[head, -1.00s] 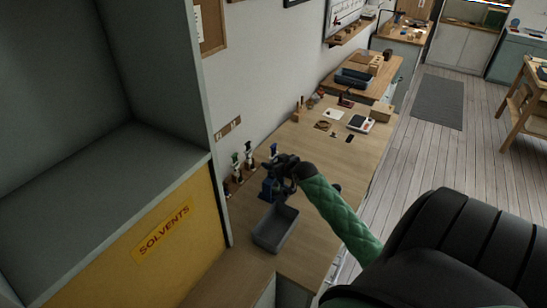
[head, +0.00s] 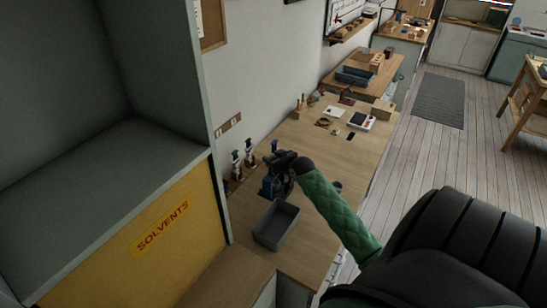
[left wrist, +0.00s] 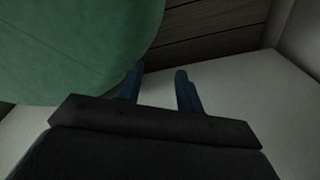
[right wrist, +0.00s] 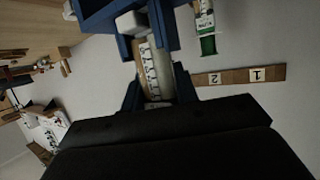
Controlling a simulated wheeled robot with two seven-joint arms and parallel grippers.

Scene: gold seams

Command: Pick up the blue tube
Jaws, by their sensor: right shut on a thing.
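My right gripper (head: 282,165) is above the workbench, near the wall side. In the right wrist view it (right wrist: 155,90) is shut on a tube with a pale, dark-marked label, which I take as the blue tube (right wrist: 153,70). Its blue top (head: 274,146) shows just beside the gripper in the head view; the lower part is hidden by the gripper. In the left wrist view my left gripper (left wrist: 160,88) is open, with nothing between its fingers.
Other tubes (head: 237,158) stand by the wall, one with green (right wrist: 208,45). A numbered strip (right wrist: 240,75) is beside them. A grey bin (head: 276,224) stands on the workbench (head: 318,208) in front of the gripper. A yellow solvents cabinet (head: 165,235) is at the left.

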